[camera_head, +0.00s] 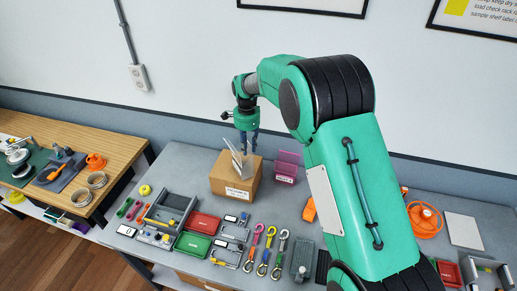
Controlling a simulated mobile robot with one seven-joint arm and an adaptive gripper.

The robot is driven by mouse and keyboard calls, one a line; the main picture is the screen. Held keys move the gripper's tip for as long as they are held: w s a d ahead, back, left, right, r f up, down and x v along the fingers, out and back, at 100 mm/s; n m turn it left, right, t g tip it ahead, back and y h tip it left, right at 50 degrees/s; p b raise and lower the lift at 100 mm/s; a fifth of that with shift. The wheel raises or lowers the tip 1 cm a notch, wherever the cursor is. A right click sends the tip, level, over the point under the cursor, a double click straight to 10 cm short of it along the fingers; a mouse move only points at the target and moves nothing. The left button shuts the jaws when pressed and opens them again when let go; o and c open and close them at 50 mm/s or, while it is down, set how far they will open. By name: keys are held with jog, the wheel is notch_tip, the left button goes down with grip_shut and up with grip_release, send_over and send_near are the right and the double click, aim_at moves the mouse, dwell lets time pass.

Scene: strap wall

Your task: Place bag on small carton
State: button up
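A small brown cardboard carton (238,192) with a white label stands on the grey table. A pale grey, thin, upright and tilted thing (237,160), which looks like the bag, is at the carton's top. Whether it rests on the carton or hangs just above it, I cannot tell. My gripper (248,152) points down over the carton, right behind or beside the pale thing. Its fingers are small and partly hidden, so its grip on the bag is unclear.
A pink holder (287,166) stands right of the carton. In front lie a red tray (204,222), a green tray (193,244), a grey divided box (173,208) and several coloured hook straps. An orange reel (424,220) is at the right. My arm hides part of the table.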

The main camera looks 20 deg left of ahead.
dwell(0.3)
jog(key=s+d+r+n+t, duration=0.1)
jog(key=s+d+r, duration=0.2)
jog(key=d+r, duration=0.75)
jog(key=s+d+r+n+t, duration=0.15)
jog(key=s+d+r, duration=0.25)
jog(key=d+r, duration=0.65)
jog(key=s+d+r+n, duration=0.3)
jog(key=s+d+r, duration=0.6)
jog(key=s+d, duration=0.35)
jog(key=s+d+n+t, duration=0.1)
jog(key=s+d, duration=0.3)
jog(key=s, duration=0.3)
jog(key=s+d+f+n+t, duration=0.1)
jog(key=s+d, duration=0.4)
jog(key=s, duration=0.3)
jog(key=s+d+f+n+t, duration=0.1)
jog(key=s+d, duration=0.3)
jog(key=s, duration=0.4)
jog(key=shift+d, duration=0.25)
jog(key=shift+n, duration=0.25)
notch_tip(320, 180, down, 18)
jog(key=b, duration=1.8)
